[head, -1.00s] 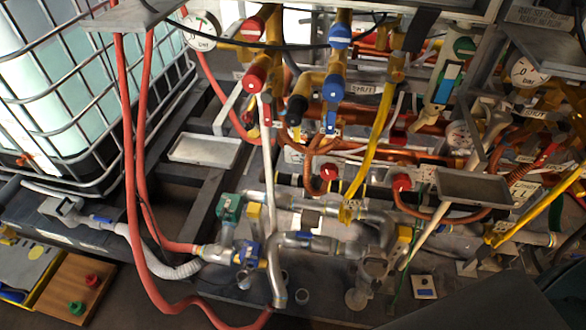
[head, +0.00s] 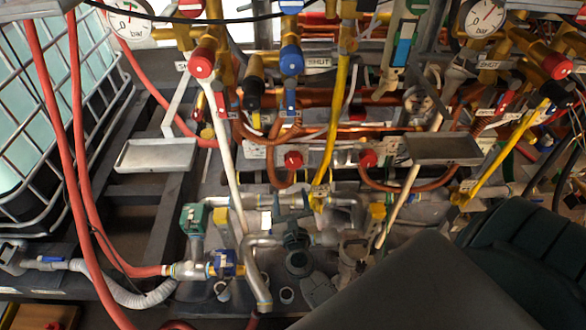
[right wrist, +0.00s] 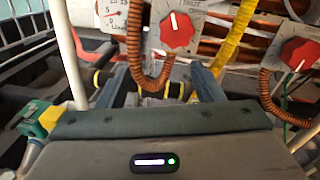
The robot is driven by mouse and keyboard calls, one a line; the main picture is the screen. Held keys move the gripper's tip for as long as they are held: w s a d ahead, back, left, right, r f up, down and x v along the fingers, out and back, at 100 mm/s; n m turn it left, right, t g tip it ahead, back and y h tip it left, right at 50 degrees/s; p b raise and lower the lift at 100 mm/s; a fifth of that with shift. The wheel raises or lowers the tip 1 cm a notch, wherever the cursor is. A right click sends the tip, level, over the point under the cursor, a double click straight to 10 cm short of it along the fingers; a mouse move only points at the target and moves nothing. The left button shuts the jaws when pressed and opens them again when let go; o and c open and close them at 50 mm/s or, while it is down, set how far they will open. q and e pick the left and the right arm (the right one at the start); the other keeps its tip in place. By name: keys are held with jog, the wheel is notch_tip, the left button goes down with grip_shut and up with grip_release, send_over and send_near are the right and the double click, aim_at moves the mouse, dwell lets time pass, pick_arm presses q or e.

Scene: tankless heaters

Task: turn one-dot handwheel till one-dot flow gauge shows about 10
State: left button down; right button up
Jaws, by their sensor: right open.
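A red handwheel with a white mark shows in the right wrist view (right wrist: 177,30) on a grey plate, and in the head view (head: 293,160). A second red handwheel (right wrist: 298,53) is to its right, also in the head view (head: 368,158). A small white dial (right wrist: 112,12) with numbers is cut off at the top left; its needle is unclear. I cannot make out dots marking either wheel. My right gripper (right wrist: 157,85) is open and empty, its two fingers apart below the first handwheel; it shows partly in the head view (head: 294,232). My left gripper is out of view.
Copper hoses (right wrist: 150,75) hang below the handwheels. A yellow hose (head: 335,120) and a white pipe (head: 225,150) run beside them. Grey trays (head: 155,155) (head: 443,149) jut out on both sides. Metal pipes and valves (head: 222,262) crowd the lower middle.

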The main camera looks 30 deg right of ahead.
aim_at(294, 163)
jog(key=w+d+m, duration=0.1)
jog(key=w+d, duration=0.1)
jog(key=w, duration=0.1)
jog(key=w+d+r+m+p, duration=0.1)
jog(key=w+d, duration=0.1)
jog(key=w, duration=0.1)
jog(key=w+d+r+m+h+p, duration=0.1)
jog(key=w+d+m, duration=0.1)
jog(key=w+d, duration=0.1)
jog(key=shift+r+g, duration=0.15)
jog(key=shift+g, duration=0.15)
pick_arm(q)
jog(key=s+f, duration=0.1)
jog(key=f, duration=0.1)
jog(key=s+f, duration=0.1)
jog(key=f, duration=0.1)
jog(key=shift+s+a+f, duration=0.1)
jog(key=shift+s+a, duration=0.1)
pick_arm(e)
jog(key=shift+s, duration=0.1)
jog(key=shift+c, duration=0.2)
jog(key=c, duration=0.7)
